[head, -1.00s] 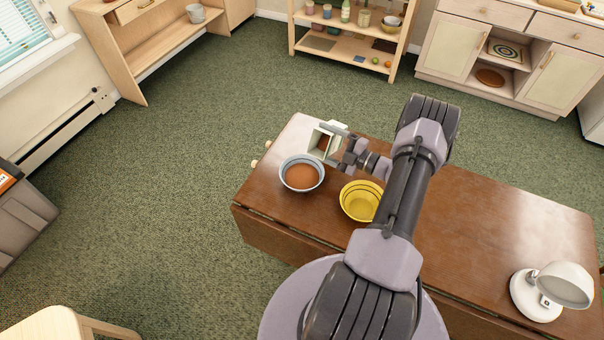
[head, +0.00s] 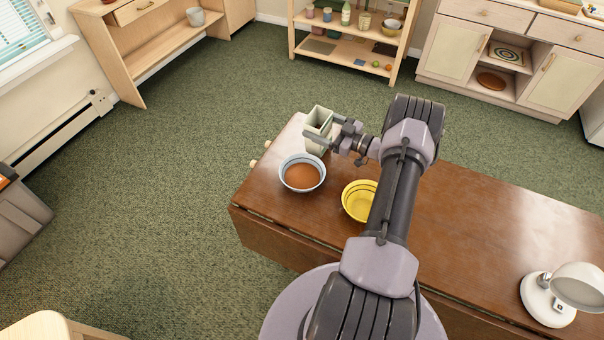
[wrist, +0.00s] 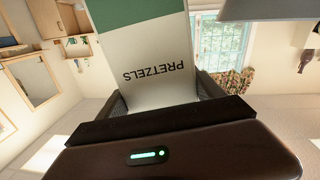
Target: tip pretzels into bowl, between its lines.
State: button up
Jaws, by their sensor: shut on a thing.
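My gripper (head: 334,134) is shut on the pretzel box (head: 316,143), a pale carton with an open top. The box stands nearly upright, just behind the blue-rimmed bowl (head: 302,158), over the far left end of the table. I cannot tell whether its base touches the table. The bowl is filled with brown contents up to some height; its lines cannot be made out. In the wrist view the box (wrist: 150,75) shows the word PRETZELS upside down and a green band.
A yellow bowl (head: 357,208) with dark lines stands right of the blue-rimmed bowl, partly hidden by my arm. A white lamp (head: 549,300) stands at the right of the brown table (head: 480,230). The table's middle right is clear.

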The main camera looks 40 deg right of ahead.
aim_at(328, 127)
jog(key=shift+m, duration=0.9)
jog(key=v, duration=0.2)
jog(key=d+v, duration=0.1)
jog(key=v, duration=0.2)
jog(key=shift+w+f, duration=0.15)
notch_tip(328, 127, up, 5)
jog(key=p, duration=0.3)
